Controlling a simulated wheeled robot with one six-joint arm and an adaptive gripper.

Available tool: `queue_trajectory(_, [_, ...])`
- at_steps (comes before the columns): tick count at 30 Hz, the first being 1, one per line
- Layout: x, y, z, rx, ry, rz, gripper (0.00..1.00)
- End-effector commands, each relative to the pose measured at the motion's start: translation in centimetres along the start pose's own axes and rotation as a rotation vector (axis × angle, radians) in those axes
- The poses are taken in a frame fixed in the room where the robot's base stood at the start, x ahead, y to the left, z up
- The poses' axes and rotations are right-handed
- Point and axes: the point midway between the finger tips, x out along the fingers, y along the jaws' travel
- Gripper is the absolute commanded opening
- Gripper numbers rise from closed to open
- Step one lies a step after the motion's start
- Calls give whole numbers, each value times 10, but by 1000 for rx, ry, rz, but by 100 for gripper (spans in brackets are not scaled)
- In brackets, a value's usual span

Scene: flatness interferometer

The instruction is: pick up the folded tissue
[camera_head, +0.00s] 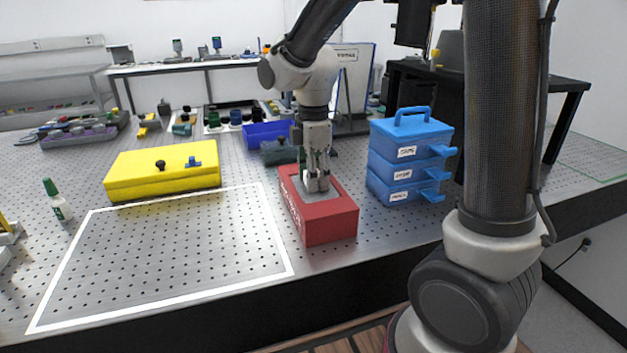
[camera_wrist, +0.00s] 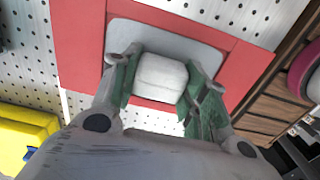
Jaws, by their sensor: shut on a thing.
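The folded tissue (camera_wrist: 160,78) is a small white rounded pad between the two fingers in the wrist view. My gripper (camera_wrist: 157,85) is shut on it, with a green-padded finger on each side. In the head view my gripper (camera_head: 317,184) points straight down at the top of the red box (camera_head: 328,222). The box also shows in the wrist view (camera_wrist: 78,42), with a grey panel (camera_wrist: 200,38) on its top, under the tissue. In the head view the fingers mostly hide the tissue. I cannot tell whether it still touches the panel.
A blue stacked case (camera_head: 410,160) stands close to the right of the red box. A yellow case (camera_head: 163,172) lies to the left, behind a white-outlined free area (camera_head: 165,255). A blue bin (camera_head: 268,134) is behind.

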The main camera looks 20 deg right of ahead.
Motion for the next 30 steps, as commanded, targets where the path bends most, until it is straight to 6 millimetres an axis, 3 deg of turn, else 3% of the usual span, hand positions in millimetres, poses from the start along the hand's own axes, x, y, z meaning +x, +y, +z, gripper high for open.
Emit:
queue_trajectory(8, [-10,1,0,0,1,3,32])
queue_trajectory(21, [-91,1,0,0,1,3,32])
queue_trajectory(30, [-100,0,0,0,0,0,32])
